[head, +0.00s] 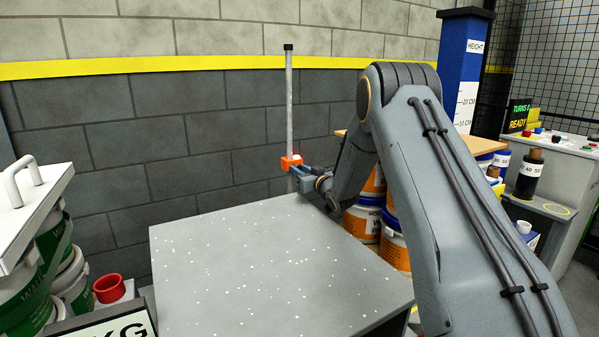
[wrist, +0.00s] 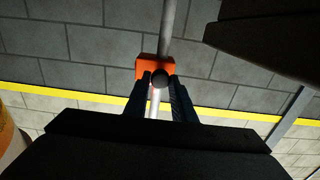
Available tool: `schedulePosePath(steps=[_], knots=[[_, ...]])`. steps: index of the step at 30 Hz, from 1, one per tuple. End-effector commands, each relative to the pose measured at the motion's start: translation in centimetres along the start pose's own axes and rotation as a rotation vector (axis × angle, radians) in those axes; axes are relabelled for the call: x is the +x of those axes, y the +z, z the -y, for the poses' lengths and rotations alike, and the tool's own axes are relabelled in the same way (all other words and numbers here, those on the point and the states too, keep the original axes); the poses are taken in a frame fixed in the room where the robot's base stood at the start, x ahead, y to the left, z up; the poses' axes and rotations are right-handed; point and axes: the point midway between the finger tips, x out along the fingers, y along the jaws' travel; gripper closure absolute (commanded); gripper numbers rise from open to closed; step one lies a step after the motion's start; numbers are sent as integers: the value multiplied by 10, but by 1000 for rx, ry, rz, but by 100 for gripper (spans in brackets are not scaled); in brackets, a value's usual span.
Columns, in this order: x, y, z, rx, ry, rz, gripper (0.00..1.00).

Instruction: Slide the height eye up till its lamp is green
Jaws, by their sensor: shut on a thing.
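The height eye (head: 291,161) is a small orange block on an upright grey pole (head: 289,100) with a black cap, beyond the far edge of the grey table. It sits low on the pole, just above the table's level. My gripper (head: 298,171) reaches it from the right and is shut on it. In the wrist view the orange block (wrist: 142,70) shows ahead, with a dark round knob (wrist: 160,80) between the fingertips (wrist: 161,86). A faint reddish glow shows by the knob; I cannot tell whether it is the lamp.
The speckled grey table (head: 270,265) is bare. A blue post (head: 462,60) with a height scale stands at the back right. Orange-and-white pails (head: 362,222) stand behind my arm. Green pails (head: 55,240) and a red cup (head: 110,288) are at left. A status screen (head: 518,115) is far right.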

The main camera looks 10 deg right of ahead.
Motion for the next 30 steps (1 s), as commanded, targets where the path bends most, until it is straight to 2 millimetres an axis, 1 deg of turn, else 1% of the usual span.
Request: schedulePosePath(steps=[1,5,6,12,15,18,21,24,30], knots=[[0,-18,0,-4,-1,-12,100],[0,-50,0,-4,-1,-16,100],[0,-62,0,-5,-1,-17,100],[-1,-117,0,-5,-1,-18,100],[-1,-141,1,-5,-2,-17,100],[-1,-160,1,-4,-1,-15,100],[-1,-174,1,-3,-2,-15,100],[-1,-183,1,-4,-2,-12,100],[-1,-189,1,-2,-2,-10,100]])
